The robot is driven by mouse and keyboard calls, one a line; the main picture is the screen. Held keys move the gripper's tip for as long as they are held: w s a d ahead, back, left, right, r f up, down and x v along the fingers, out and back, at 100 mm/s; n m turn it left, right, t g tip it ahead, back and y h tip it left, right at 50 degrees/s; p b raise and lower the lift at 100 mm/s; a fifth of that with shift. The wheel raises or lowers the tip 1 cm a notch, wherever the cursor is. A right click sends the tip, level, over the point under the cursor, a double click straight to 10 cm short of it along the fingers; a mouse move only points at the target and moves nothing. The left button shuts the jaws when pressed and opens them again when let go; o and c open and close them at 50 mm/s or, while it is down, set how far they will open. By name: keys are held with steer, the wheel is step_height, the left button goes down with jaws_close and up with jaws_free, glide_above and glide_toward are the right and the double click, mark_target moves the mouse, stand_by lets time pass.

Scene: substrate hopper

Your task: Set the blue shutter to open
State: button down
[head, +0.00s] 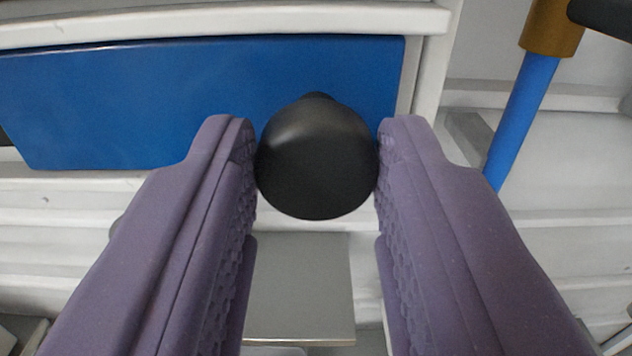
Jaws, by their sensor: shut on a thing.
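The blue shutter (130,105) is a flat blue panel set in a white frame, across the upper left of the head view. A round black knob (315,165) stands out from its right part. My gripper (316,160) has two purple padded fingers, one on each side of the knob, both touching it. The gripper is shut on the knob. The knob and the fingers hide part of the shutter's lower right.
A white rail (230,20) runs above the shutter, and a white upright (432,70) stands at its right end. A blue rod with a brown collar (550,28) slants at the upper right. A grey plate (300,290) lies below the knob, between the fingers.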

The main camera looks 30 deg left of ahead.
steer(key=shift+w+d+r, duration=0.1)
steer(key=shift+d, duration=0.1)
steer(key=c, duration=0.9)
jaws_free()
steer(key=shift+o, duration=0.7)
steer(key=shift+w+d, duration=0.15)
steer(key=b+v, duration=0.1)
steer(key=v, duration=0.6)
steer(key=shift+s+d, duration=0.2)
steer(key=shift+s, duration=0.15)
steer(key=shift+b, duration=0.3)
